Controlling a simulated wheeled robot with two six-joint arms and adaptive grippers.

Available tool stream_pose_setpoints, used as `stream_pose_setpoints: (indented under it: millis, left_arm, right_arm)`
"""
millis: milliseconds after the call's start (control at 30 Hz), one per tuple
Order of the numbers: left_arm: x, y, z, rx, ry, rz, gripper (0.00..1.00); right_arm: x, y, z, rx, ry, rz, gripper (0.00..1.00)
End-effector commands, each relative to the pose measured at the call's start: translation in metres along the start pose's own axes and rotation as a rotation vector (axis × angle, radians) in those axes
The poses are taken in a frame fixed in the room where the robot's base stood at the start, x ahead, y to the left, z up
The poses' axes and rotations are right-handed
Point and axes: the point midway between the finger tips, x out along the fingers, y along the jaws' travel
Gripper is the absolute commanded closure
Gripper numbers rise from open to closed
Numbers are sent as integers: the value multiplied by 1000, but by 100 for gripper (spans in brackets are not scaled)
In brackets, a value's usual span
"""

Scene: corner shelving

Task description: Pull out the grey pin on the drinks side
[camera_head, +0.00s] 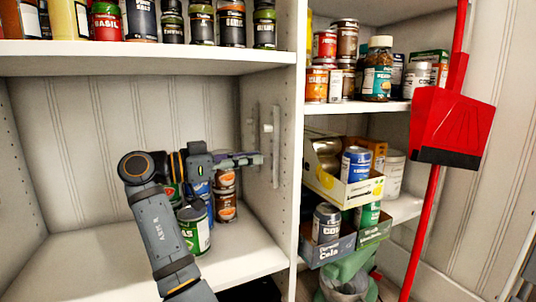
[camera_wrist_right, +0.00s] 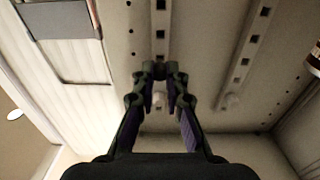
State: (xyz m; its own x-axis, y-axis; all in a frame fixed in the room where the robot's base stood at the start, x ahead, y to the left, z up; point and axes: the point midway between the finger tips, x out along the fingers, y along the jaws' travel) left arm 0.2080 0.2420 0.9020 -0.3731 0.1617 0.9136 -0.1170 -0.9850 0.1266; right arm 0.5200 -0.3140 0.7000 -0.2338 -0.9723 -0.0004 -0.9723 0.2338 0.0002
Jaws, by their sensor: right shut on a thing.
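My right gripper (camera_head: 257,160) reaches from the left across the lower left bay to the upright divider (camera_head: 285,185). Its fingertips are close together at the divider's near face, beside a slotted metal strip. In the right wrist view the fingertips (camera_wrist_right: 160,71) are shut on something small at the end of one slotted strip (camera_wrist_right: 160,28). The thing held is mostly hidden by the fingers, so I cannot make out its colour. A pale pin (camera_head: 268,128) sticks out of the divider just above the gripper, apart from it. My left gripper is not in view.
Several cans (camera_head: 194,228) stand beside and behind my right arm on the lower left shelf. Right of the divider are drink cans in cartons (camera_head: 331,250), jars above them, and a red dustpan (camera_head: 452,125). The left shelf's front left is clear.

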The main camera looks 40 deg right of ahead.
Motion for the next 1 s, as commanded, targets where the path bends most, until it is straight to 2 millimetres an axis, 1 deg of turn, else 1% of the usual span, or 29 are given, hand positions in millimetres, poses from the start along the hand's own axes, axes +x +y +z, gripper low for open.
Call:
stream_pose_setpoints:
  millis: [700,1000]
  left_arm:
    - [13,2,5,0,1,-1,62]
    - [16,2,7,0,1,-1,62]
  right_arm:
    - [-29,0,-1,-1,1,-1,100]
    - [-37,0,0,0,1,0,100]
